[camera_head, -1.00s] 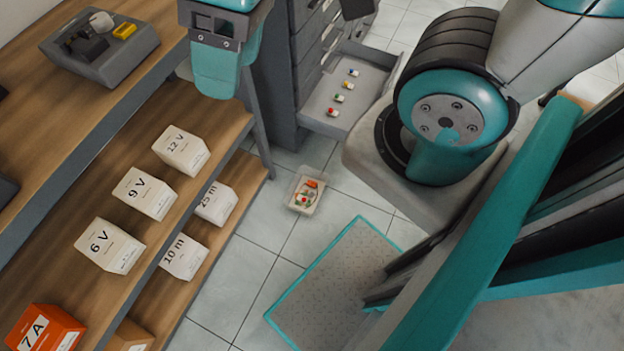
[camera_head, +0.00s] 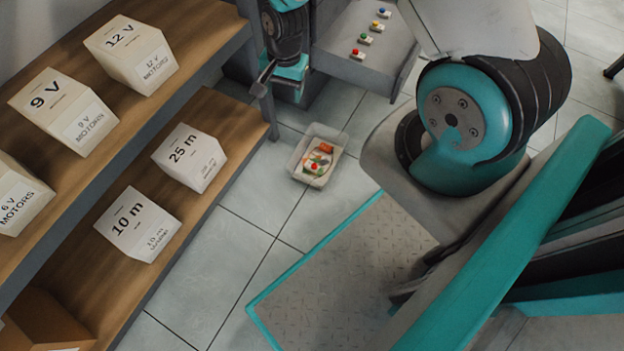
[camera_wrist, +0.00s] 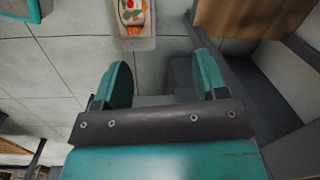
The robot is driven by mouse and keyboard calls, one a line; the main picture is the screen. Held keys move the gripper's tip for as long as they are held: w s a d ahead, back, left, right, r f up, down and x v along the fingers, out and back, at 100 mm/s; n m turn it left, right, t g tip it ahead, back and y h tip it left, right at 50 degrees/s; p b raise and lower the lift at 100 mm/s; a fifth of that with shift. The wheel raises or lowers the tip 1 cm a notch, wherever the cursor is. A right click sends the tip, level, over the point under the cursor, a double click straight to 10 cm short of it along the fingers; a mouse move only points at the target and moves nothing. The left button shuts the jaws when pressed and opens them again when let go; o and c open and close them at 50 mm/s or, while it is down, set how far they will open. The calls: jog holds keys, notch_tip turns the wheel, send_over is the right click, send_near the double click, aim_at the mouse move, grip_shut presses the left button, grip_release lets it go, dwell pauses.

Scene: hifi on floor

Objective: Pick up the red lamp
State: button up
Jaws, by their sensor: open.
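A small lamp with a red top (camera_head: 357,54) sits on a white base at the near end of a row in the open grey drawer (camera_head: 335,66). Green (camera_head: 365,39), yellow (camera_head: 377,26) and blue (camera_head: 383,12) lamps stand behind it. My gripper (camera_head: 290,74) hangs left of the drawer, apart from the red lamp. In the wrist view my gripper (camera_wrist: 162,62) is open, with nothing between its two teal fingers. The row of lamps is not in the wrist view.
A clear bin (camera_head: 327,134) with small red, green and orange items stands on the tiled floor; it also shows in the wrist view (camera_wrist: 148,40). A wooden shelf (camera_head: 190,62) with white boxes fills the left.

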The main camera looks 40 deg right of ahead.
jog(key=s+d+f+m+b, duration=0.1)
jog(key=d+f+b, duration=0.1)
jog(key=f, duration=0.5)
jog(key=s+d+f+m+h+b, duration=0.1)
jog(key=d+f+m+b, duration=0.15)
jog(key=f, duration=0.45)
jog(key=s+d+f+m+b, duration=0.1)
jog(key=s+f+b, duration=0.1)
jog(key=f, duration=0.5)
jog(key=b, duration=0.7)
send_over(311, 165)
jog(key=shift+n, duration=0.25)
jog(key=f, duration=1.1)
jog(key=shift+s+a+f, duration=0.2)
jog(key=shift+s+f, duration=0.1)
jog(key=shift+f, duration=0.05)
notch_tip(311, 165, down, 6)
jog(key=b, duration=0.5)
jog(key=shift+w+d+r, duration=0.1)
jog(key=shift+r, duration=0.1)
jog(key=shift+c, duration=0.2)
jog(key=c, duration=0.6)
